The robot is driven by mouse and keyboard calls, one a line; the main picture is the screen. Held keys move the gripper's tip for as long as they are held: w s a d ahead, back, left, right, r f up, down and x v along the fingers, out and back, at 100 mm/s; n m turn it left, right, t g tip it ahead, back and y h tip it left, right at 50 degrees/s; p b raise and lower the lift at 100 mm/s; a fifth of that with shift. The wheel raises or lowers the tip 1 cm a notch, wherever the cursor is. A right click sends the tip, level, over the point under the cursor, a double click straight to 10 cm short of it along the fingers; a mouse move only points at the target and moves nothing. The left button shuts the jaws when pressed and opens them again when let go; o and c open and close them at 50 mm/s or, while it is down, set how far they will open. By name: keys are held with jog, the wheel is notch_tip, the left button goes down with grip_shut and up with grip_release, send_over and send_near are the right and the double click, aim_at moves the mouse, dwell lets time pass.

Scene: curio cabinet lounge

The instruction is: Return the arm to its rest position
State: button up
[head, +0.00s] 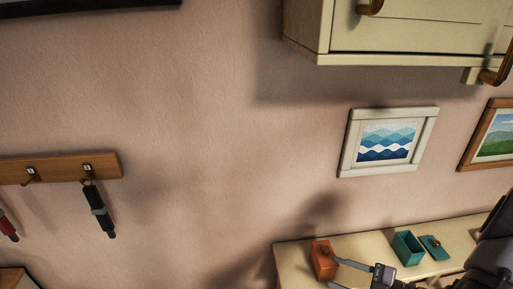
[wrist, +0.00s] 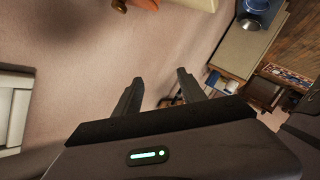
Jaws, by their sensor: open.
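My gripper (head: 335,273) shows at the lower right of the head view, with its arm coming in from the right edge. Its fingers overlap the picture area beside an orange box (head: 322,260) on a cream shelf top (head: 292,262); I cannot tell the gap in depth. The gripper is open and empty.
A teal open box (head: 408,248) and a teal piece with a knob (head: 434,247) stand near my arm. A cream wall cabinet (head: 400,35) hangs above. Framed pictures (head: 388,142) and a hook rail (head: 60,168) are on the wall. A blue object (wrist: 258,12) shows in the wrist view.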

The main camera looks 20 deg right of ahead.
jog(key=w+a+r+n+g+b, duration=0.1)
jog(key=a+r+n+g, duration=0.3)
jog(key=a+n, duration=0.4)
jog(key=w+a+r+n+g, duration=0.1)
jog(key=a+r+n+g, duration=0.3)
jog(key=n, duration=0.6)
jog(key=s+a+r+n+h, duration=0.2)
jog(key=a+r+n, duration=0.1)
jog(key=n, duration=0.8)
jog(key=s+a+r+n+h+b, duration=0.1)
jog(key=s+a+r+n+h, duration=0.1)
jog(key=a+n, duration=0.4)
jog(key=s+a+r+n+t+h, duration=0.1)
jog(key=s+a+r+n+h, duration=0.1)
jog(key=n, duration=1.5)
notch_tip(320, 180, up, 2)
jog(key=s+a, duration=0.1)
jog(key=a, duration=0.1)
jog(key=shift+s+a+r+h+b, duration=0.2)
jog(key=shift+s+a+h+b, duration=0.1)
jog(key=shift+a+h+b, duration=0.1)
jog(key=shift+d, duration=0.1)
